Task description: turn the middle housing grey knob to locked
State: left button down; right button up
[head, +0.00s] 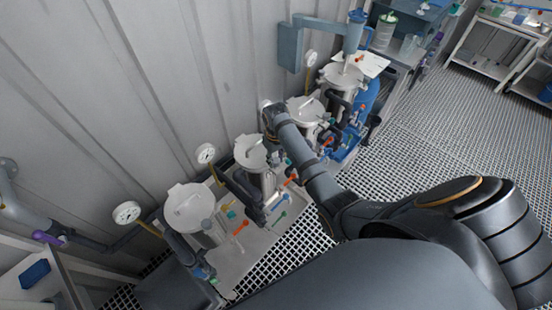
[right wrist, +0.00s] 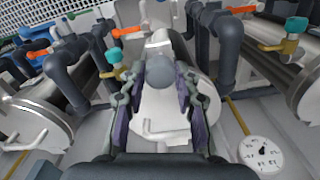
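A row of several pale cylindrical housings with flat lids stands along the wall in the head view. My right arm reaches in from the right, and my right gripper (head: 272,118) is over the row close to a mid-row housing (head: 250,152). In the right wrist view a pale housing lid (right wrist: 158,112) lies between my fingers. A rounded grey knob (right wrist: 174,76) is between the fingertips of my right gripper (right wrist: 162,82). The fingers stand apart on both sides of it; contact is not clear. My left gripper is not in view.
Neighbouring housings (head: 190,208) (head: 305,110) flank the row, with dark pipes and small orange, green and teal handles in front. Pressure gauges (head: 205,152) (head: 127,212) stand near the wall. A white trolley (head: 500,50) is at the far right. The grated floor (head: 430,120) is open.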

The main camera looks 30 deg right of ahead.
aim_at(276, 160)
jog(key=o, duration=0.4)
jog(key=shift+r, duration=0.3)
notch_tip(276, 160, up, 7)
jog(key=shift+f, duration=0.1)
